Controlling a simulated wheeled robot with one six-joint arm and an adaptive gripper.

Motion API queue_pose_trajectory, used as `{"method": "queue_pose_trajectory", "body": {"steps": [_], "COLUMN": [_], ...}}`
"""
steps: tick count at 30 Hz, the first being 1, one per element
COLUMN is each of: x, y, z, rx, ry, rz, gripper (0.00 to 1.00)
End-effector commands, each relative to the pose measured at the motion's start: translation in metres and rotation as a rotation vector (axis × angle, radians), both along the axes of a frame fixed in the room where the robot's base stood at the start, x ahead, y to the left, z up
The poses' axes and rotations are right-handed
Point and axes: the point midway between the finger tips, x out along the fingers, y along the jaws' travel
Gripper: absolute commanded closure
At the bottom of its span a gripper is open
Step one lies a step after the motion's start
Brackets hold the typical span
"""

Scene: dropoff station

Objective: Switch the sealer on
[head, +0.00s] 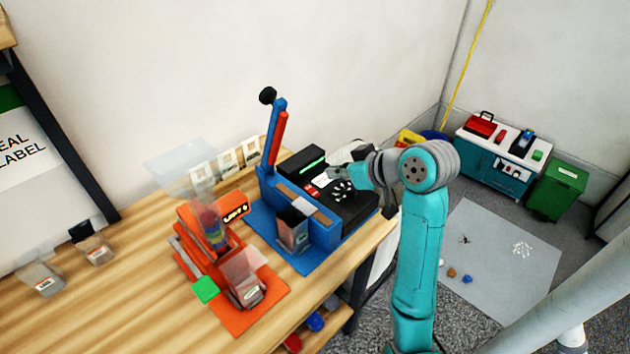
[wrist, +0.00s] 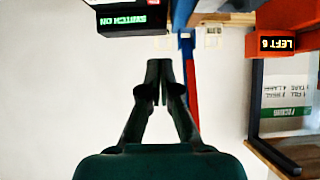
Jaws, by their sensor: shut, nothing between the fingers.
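The sealer is a blue press (head: 268,185) with a raised lever, a black knob and a red handle bar. A black box (head: 302,160) with a green display stands behind it. A small red and white part (head: 313,190), perhaps the switch, lies on the black body (head: 345,208). My gripper (head: 332,173) is above the black body, near the display box. In the wrist view my gripper (wrist: 164,72) is shut and empty. I cannot tell whether it touches anything.
An orange dispenser (head: 195,230) on an orange mat stands left of the sealer; its display (wrist: 277,43) reads "LEFT 6". A clear pouch (head: 292,230) stands at the sealer's front. Clear containers (head: 95,248) lie at the left. The bench's left part is mostly bare.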

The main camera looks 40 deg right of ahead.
Motion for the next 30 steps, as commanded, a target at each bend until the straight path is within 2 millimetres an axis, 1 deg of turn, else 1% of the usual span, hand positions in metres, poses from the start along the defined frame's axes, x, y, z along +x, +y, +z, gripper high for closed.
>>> {"method": "queue_pose_trajectory", "body": {"steps": [5,19,21,24,30], "x": [0.014,0.083,0.083,0.085,0.087], "y": [0.001,0.004,0.003,0.003,0.003], "z": [-0.01,-0.059,-0.071,-0.083,-0.095], "rx": [0.003,0.002,0.003,0.001,0.001], "ry": [0.002,0.003,0.004,0.003,0.001], "rz": [0.003,0.002,0.0,0.0,0.001], "gripper": [1.0,1.0,1.0,1.0,1.0]}}
